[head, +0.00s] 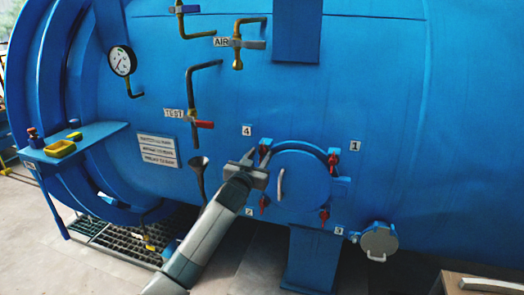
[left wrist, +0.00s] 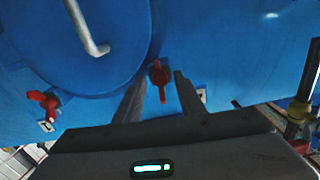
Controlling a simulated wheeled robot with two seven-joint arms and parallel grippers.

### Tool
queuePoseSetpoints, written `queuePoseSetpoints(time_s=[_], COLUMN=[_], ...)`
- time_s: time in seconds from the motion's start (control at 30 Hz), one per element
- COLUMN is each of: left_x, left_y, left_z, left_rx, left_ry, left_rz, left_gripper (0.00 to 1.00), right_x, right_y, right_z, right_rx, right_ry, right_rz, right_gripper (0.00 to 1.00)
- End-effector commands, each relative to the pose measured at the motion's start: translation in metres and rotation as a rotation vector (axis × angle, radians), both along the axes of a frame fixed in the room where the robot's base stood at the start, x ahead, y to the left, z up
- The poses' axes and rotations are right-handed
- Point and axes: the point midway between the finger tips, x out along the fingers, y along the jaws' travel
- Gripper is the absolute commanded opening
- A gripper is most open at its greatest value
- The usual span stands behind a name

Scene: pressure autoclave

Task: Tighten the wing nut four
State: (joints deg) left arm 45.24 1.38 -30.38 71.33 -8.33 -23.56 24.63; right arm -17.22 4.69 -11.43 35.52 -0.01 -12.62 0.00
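The red wing nut four (head: 265,147) sits at the upper left rim of the round blue door (head: 306,178), beside the label 4. My left gripper (head: 258,160) is in front of it, reaching up from below. In the left wrist view, the wing nut (left wrist: 158,76) appears between the two spread fingers of my left gripper (left wrist: 157,88), with gaps on both sides. Whether the fingertips reach its depth I cannot tell. My right gripper is not in view.
Other red wing nuts are at label 1 (head: 333,161), label 2 (head: 264,203) and label 3 (head: 324,215). The door has a pale handle (head: 281,184).

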Motion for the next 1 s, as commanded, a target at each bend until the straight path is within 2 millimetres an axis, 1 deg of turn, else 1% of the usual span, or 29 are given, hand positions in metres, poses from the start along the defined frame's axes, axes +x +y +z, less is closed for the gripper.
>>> queuePoseSetpoints(time_s=[0.1,0.3,0.5,0.77,0.8,0.87,0.9,0.93,1.0], left_x=[0.012,0.024,0.028,0.028,0.028,0.028,0.028,0.028,0.028], left_y=[-0.004,-0.008,-0.009,-0.009,-0.009,-0.009,-0.009,-0.009,-0.009], left_z=[0.001,0.001,0.000,0.000,0.000,0.000,0.000,0.000,0.000], left_rx=[0.000,-0.001,0.000,0.000,0.000,0.000,0.000,0.000,0.000], left_ry=[0.001,0.000,0.000,-0.001,-0.001,0.000,0.000,0.000,0.000], left_rz=[0.001,0.000,0.000,0.000,0.000,0.000,0.000,0.000,0.000], left_gripper=[0.36,0.36,0.36,0.36,0.26,0.12,0.02,0.00,0.00], right_x=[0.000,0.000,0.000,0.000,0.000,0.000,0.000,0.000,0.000], right_y=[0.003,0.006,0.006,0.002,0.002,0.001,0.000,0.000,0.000], right_z=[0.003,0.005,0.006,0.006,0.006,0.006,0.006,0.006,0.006], right_rx=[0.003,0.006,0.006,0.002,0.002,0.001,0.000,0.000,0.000], right_ry=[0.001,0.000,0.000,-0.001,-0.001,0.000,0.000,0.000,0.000], right_rz=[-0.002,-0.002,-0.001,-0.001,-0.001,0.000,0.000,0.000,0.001], right_gripper=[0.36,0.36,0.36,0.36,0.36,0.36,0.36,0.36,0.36])
